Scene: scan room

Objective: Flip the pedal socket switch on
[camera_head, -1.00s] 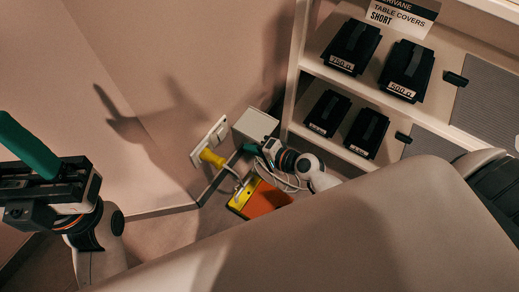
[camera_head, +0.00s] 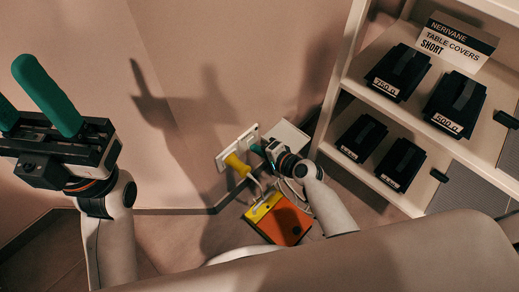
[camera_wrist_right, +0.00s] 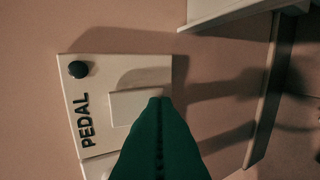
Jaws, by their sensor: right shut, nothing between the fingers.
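The pedal socket plate (camera_wrist_right: 84,123) is pale, marked PEDAL, with a dark round spot near one corner. Its pale rectangular switch (camera_wrist_right: 128,106) shows beside the lettering in the right wrist view. My right gripper (camera_wrist_right: 157,100) is shut and empty, its green tips overlapping the switch's lower right edge; I cannot tell whether they touch. In the head view the right gripper (camera_head: 256,150) is at the white wall plate (camera_head: 252,133), by a yellow plug (camera_head: 237,165). My left gripper (camera_head: 14,80) is open and empty, far left, away from the plate.
A yellow and orange pedal (camera_head: 284,222) lies on the floor below the socket, with pale cables near it. A white box (camera_head: 288,136) is right of the plate. A shelf (camera_head: 350,82) with black packages stands further right. Bare wall lies left of the plate.

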